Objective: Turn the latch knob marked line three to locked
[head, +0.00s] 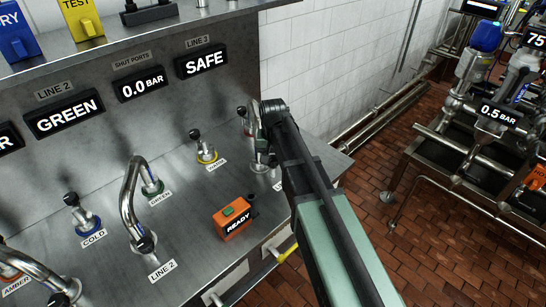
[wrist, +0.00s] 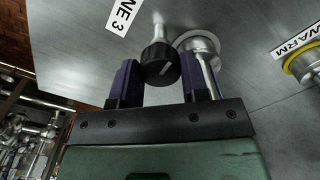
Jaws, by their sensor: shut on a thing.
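In the wrist view, a round black knob (wrist: 160,66) with a white pointer line sits between the two purple fingers of my gripper (wrist: 159,72). The gripper is shut on it. The white line on the knob slants. A label ending in "NE 3" (wrist: 122,13) lies on the steel just beyond the knob. In the head view my arm covers the knob and most of its label. The LINE 3 display (head: 201,61) on the back panel reads SAFE.
A steel spout (wrist: 203,65) stands right beside the right finger. The yellow-ringed WARM valve (head: 204,150) is left of my arm. An orange READY box (head: 234,216) sits nearer the bench front. The LINE 2 spout (head: 131,193) stands further left.

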